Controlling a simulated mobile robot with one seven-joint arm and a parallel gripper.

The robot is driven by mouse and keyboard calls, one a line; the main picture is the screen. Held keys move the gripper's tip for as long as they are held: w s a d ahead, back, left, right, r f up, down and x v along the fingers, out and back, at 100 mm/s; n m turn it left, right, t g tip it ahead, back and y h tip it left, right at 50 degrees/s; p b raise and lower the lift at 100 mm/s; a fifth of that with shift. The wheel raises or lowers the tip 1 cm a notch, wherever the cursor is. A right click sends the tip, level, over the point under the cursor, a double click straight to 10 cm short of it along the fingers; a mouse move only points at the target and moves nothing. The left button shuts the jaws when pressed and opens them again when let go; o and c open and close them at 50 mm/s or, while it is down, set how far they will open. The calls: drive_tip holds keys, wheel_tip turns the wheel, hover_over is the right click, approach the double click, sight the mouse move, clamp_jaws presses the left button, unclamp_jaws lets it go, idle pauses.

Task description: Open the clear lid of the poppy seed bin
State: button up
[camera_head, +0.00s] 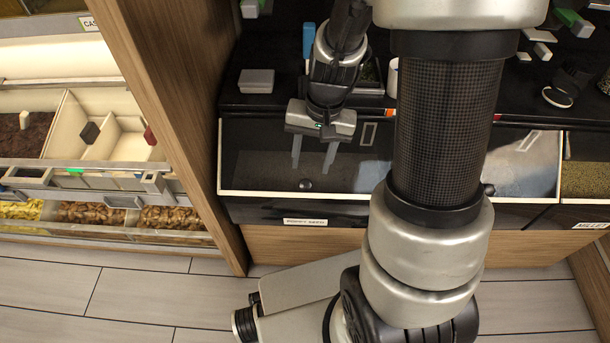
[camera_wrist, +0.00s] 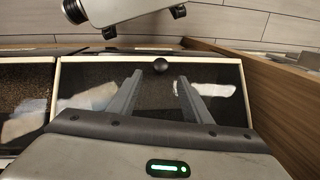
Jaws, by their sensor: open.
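The poppy seed bin is the dark, pale-rimmed bin (camera_head: 250,193) with a label on its front in the head view. Its clear lid (camera_head: 258,165) lies flat over the dark seeds, reflecting light. A round black knob (camera_head: 305,184) sits near the lid's front edge; it also shows in the wrist view (camera_wrist: 160,66). My gripper (camera_head: 311,168) is over the lid, its fingers apart and empty, pointing towards the front. In the wrist view the knob lies just beyond the fingertips (camera_wrist: 160,76), centred between them. I cannot tell the height of the fingers above the lid.
A wooden divider (camera_head: 170,100) stands close on the left. The millet bin (camera_head: 585,178) is at the right. A grey box (camera_head: 256,80) and small items lie on the black shelf behind. My arm hides part of the bin's right side. Tiled floor (camera_head: 140,300) lies in front.

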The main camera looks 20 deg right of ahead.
sight(306, 182)
drive_tip(key=f, duration=0.2)
drive_tip(key=f+b, duration=0.1)
drive_tip(key=f, duration=0.2)
drive_tip(key=a+f+b, duration=0.1)
drive_tip(key=f, duration=0.2)
drive_tip(key=shift+w, duration=0.25)
drive_tip(key=shift+c, duration=0.3)
clamp_jaws()
